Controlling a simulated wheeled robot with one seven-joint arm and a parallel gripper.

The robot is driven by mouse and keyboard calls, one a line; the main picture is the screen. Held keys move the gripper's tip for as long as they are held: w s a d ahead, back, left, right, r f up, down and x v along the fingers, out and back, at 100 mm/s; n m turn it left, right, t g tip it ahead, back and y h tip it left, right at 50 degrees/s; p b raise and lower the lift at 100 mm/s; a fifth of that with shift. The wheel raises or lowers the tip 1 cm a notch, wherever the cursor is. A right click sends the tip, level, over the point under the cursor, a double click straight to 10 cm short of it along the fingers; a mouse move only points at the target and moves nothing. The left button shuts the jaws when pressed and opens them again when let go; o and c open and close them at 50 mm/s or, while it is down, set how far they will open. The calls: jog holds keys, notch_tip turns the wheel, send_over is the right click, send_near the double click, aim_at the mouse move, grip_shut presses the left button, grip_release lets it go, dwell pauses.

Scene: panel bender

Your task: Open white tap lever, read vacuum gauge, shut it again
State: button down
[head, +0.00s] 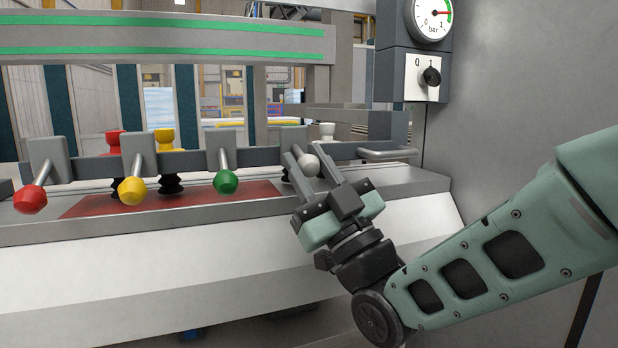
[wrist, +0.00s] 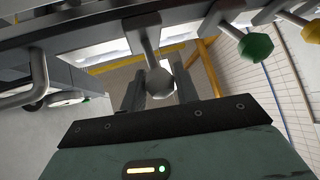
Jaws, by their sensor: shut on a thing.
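The white tap lever (head: 309,165) has a pale round knob on a grey stem and hangs from the rail at the right end of the lever row. My gripper (head: 305,160) has its two fingers on either side of this knob and is shut on it. In the wrist view the knob of the white tap lever (wrist: 160,83) sits between the two dark fingers, its stem rising above it. The vacuum gauge (head: 433,16) is at the top right, cut by the picture's edge.
Red (head: 30,198), yellow (head: 132,190) and green (head: 226,182) levers hang from the same rail to the left. A black rotary switch (head: 430,77) is below the gauge. A grey bar handle (head: 388,153) juts out right of my gripper. A grey wall closes the right side.

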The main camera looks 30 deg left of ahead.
dwell(0.3)
jog(key=c, duration=1.1)
grip_release()
jog(key=shift+b+v, duration=1.8)
jog(key=shift+v, duration=6.9)
